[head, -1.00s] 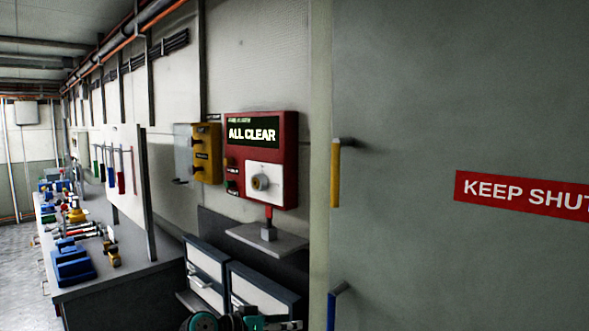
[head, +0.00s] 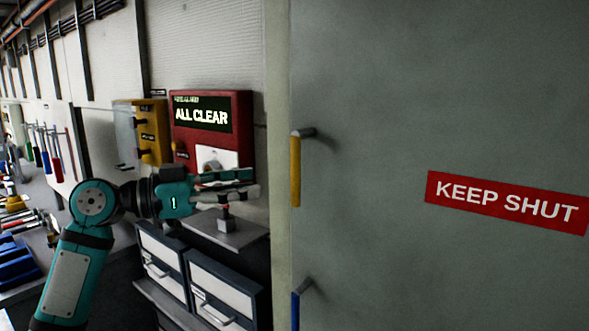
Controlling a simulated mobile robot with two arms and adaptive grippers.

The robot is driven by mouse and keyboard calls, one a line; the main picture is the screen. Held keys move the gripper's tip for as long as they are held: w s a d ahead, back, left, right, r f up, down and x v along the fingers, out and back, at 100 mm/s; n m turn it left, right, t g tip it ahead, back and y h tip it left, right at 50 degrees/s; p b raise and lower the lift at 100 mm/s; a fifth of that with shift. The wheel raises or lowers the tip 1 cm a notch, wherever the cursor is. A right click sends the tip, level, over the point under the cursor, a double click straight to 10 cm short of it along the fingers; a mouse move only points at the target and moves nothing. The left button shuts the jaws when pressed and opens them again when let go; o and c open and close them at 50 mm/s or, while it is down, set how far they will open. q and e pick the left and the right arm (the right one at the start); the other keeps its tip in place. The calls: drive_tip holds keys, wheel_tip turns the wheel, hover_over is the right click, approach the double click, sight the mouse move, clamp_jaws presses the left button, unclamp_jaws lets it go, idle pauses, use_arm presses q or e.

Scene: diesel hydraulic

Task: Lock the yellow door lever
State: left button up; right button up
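The yellow door lever (head: 295,172) hangs straight down from a dark pivot near the left edge of the large grey door (head: 400,90). My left gripper (head: 252,183) is raised to the left of the lever, in front of the red alarm panel. It points right toward the door edge. Its two fingers look apart with nothing between them, and it does not touch the lever. My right gripper is not in view.
A blue lever (head: 296,311) hangs lower on the same door edge. A red KEEP SHUT sign (head: 505,203) is on the door. The red alarm panel (head: 243,115) and a small grey shelf (head: 240,237) lie behind my gripper. Drawers (head: 215,290) stand below.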

sight(297, 181)
use_arm(q)
drive_tip(key=p+x, duration=0.3)
drive_tip(key=x, duration=0.6)
drive_tip(key=shift+a, duration=0.1)
drive_tip(key=shift+w+d+f, duration=0.1)
drive_tip(key=shift+w+d, duration=0.05)
drive_tip(key=shift+d, duration=0.1)
clamp_jaws()
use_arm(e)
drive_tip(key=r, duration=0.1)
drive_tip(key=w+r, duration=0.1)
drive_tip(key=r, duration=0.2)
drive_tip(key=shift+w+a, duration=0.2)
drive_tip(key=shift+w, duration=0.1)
use_arm(q)
drive_tip(key=shift+d, duration=0.1)
